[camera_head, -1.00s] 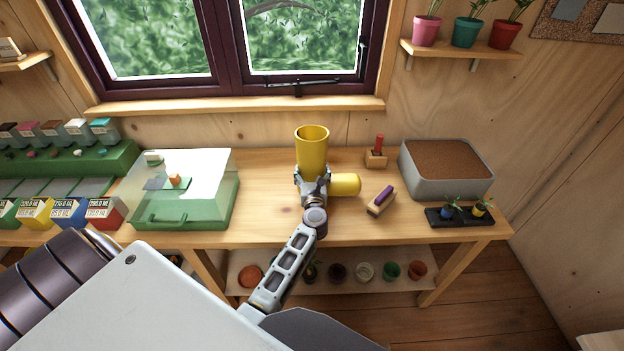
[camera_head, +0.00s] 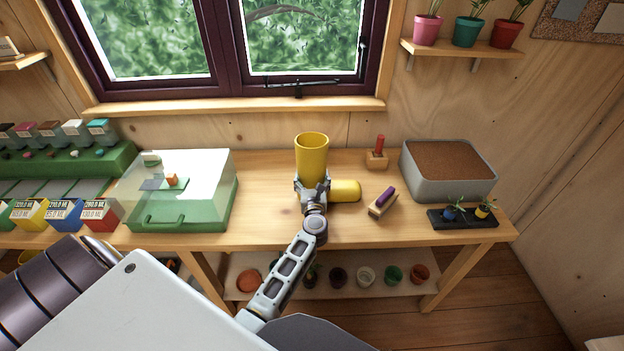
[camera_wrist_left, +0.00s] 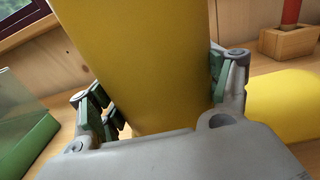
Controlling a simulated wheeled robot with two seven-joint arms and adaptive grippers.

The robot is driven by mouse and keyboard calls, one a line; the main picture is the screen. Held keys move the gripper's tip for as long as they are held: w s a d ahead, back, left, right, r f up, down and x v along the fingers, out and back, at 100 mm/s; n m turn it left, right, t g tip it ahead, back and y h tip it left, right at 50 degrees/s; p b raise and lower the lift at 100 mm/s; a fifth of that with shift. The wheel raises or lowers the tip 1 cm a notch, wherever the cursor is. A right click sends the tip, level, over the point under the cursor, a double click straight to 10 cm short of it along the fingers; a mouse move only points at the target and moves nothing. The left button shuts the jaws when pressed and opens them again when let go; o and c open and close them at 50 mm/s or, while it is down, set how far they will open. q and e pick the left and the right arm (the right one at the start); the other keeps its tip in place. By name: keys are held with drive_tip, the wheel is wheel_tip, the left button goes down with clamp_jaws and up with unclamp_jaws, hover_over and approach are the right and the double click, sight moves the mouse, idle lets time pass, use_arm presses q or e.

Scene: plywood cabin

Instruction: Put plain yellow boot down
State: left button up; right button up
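The plain yellow boot (camera_head: 312,160) is upright over the middle of the workbench, its open top up and its rounded foot pointing right. My left gripper (camera_head: 313,184) is shut around the lower shaft from the front. In the left wrist view the boot's shaft (camera_wrist_left: 145,65) fills the space between the two fingers, with the foot showing at the right. I cannot tell whether the sole touches the bench, as the gripper hides the underside. My right gripper is not in view.
On the workbench (camera_head: 268,215), a green case with a clear lid (camera_head: 185,220) stands left. Right are a purple-topped brush (camera_head: 383,202), a wooden block with a red peg (camera_head: 377,160), a grey soil tub (camera_head: 450,185) and a black plant tray (camera_head: 462,219). Bare wood lies between case and boot.

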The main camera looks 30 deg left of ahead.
use_arm(q)
drive_tip(key=o, duration=0.4)
drive_tip(key=shift+r, duration=0.2)
drive_tip(key=shift+s+d+f, duration=0.1)
drive_tip(key=shift+s+d, duration=0.25)
drive_tip(key=shift+s, duration=0.15)
drive_tip(key=shift+v, duration=5.4)
